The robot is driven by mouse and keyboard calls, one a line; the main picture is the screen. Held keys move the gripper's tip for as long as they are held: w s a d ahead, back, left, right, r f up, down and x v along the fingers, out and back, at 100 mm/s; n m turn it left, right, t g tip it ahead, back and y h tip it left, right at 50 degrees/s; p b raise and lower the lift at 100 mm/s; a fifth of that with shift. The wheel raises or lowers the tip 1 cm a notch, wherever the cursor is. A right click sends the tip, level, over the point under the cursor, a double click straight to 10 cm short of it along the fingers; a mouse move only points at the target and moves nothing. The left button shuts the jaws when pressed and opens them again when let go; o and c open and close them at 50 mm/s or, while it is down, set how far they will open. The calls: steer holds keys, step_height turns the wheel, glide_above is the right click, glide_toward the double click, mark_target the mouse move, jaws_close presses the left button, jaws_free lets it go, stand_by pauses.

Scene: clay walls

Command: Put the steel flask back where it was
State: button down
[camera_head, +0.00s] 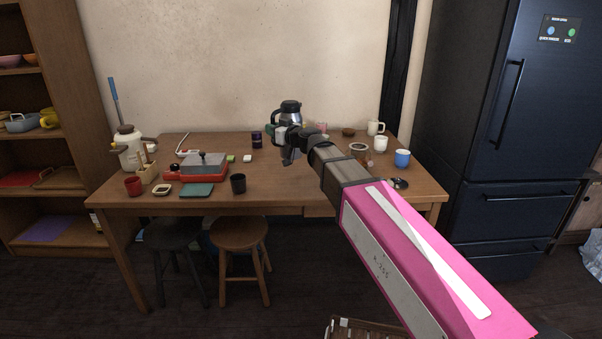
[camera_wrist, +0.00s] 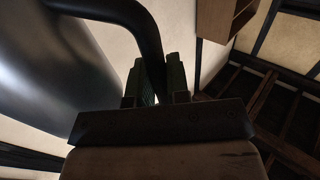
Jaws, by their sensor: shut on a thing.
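The steel flask (camera_head: 291,117) has a shiny body, a black lid and a black handle, and stands out against the wall above the back of the table (camera_head: 285,182). My gripper (camera_head: 284,140) is at the flask, and the gripper and arm hide its lower part. In the wrist view the green fingers of my gripper (camera_wrist: 158,82) are closed around the black handle (camera_wrist: 143,22). The flask's dark, smooth body (camera_wrist: 45,75) fills the left of that view. I cannot tell whether its base touches the table.
To the left are a white pot (camera_head: 128,148), a red-and-grey appliance (camera_head: 196,169), a red cup (camera_head: 133,186) and a black cup (camera_head: 238,183). Stools (camera_head: 239,235) stand in front. The front middle of the table is mostly clear.

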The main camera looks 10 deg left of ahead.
mark_target(286, 148)
steer(key=w+f, duration=0.2)
steer(key=w+d+f, duration=0.1)
steer(key=w+f, duration=0.1)
steer(key=w, duration=0.1)
steer(key=w+f, duration=0.2)
steer(key=w, duration=0.1)
steer(key=shift+w+d+f, duration=0.2)
steer(key=shift+d+f, duration=0.1)
steer(key=shift+f, duration=2.2)
steer(key=c, duration=1.1)
jaws_free()
steer(key=shift+d, duration=0.1)
steer(key=v, duration=1.2)
